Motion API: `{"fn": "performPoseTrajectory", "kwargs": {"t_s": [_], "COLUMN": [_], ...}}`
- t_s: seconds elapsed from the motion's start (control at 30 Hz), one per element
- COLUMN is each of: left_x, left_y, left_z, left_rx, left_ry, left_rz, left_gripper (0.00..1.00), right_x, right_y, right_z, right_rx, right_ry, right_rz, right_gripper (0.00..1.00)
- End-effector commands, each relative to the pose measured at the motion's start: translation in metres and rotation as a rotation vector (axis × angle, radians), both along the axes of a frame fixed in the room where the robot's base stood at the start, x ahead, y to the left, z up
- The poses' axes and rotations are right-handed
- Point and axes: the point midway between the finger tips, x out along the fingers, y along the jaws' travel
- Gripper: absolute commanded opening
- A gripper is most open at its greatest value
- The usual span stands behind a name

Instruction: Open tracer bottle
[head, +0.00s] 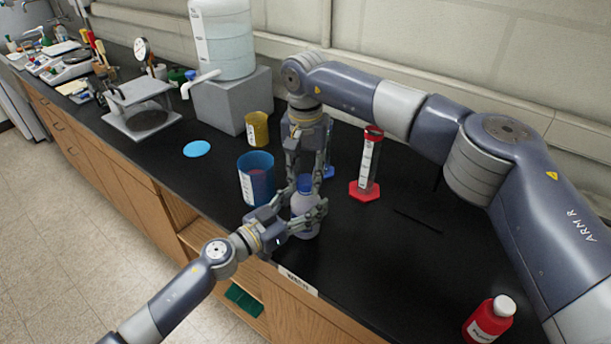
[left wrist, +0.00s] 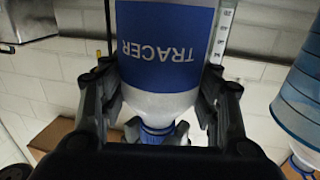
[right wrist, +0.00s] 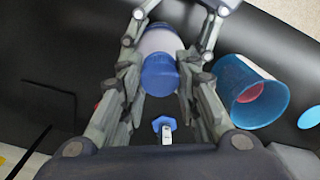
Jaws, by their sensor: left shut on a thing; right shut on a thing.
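The tracer bottle (head: 304,206) is a pale, translucent bottle with a blue cap (head: 305,183), upright near the front edge of the black bench. Its blue TRACER label (left wrist: 165,47) appears upside down in the left wrist view. My left gripper (head: 310,216) is shut on the bottle's body from the front left. My right gripper (head: 304,179) points down from above and is shut on the cap, with its fingers on either side. The right wrist view shows the cap (right wrist: 159,74) on the bottle between those fingers. Whether the bottle's base touches the bench is hidden.
A blue cup (head: 256,180) with reddish contents stands close left, and a yellow cup (head: 257,129) behind it. A red-based cylinder (head: 369,165) stands to the right; a blue-based piece (right wrist: 165,129) is near the bottle. A red bottle (head: 489,320) stands front right.

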Motion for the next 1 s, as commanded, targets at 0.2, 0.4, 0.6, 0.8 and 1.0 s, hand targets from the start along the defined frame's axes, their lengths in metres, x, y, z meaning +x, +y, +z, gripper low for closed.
{"fn": "performPoseTrajectory", "kwargs": {"t_s": [0.2, 0.4, 0.6, 0.8, 1.0], "left_x": [-0.002, -0.002, -0.002, -0.002, -0.002], "left_y": [-0.003, -0.003, -0.002, -0.002, -0.001], "left_z": [0.001, 0.001, 0.000, -0.001, -0.001], "left_rx": [0.000, 0.000, 0.000, 0.001, 0.001], "left_ry": [-0.001, -0.001, 0.000, 0.001, 0.001], "left_rz": [-0.009, -0.008, -0.007, -0.006, -0.005], "left_gripper": [0.00, 0.00, 0.00, 0.00, 0.00], "right_x": [0.003, 0.003, 0.003, 0.002, 0.002], "right_y": [-0.001, -0.001, 0.000, 0.000, 0.000], "right_z": [0.001, 0.003, 0.010, 0.017, 0.023], "right_rx": [0.001, 0.001, 0.002, 0.003, 0.002], "right_ry": [-0.008, -0.008, -0.008, -0.008, -0.006], "right_rz": [-0.005, -0.005, -0.005, -0.005, -0.004], "right_gripper": [0.01, 0.01, 0.01, 0.01, 0.01]}}
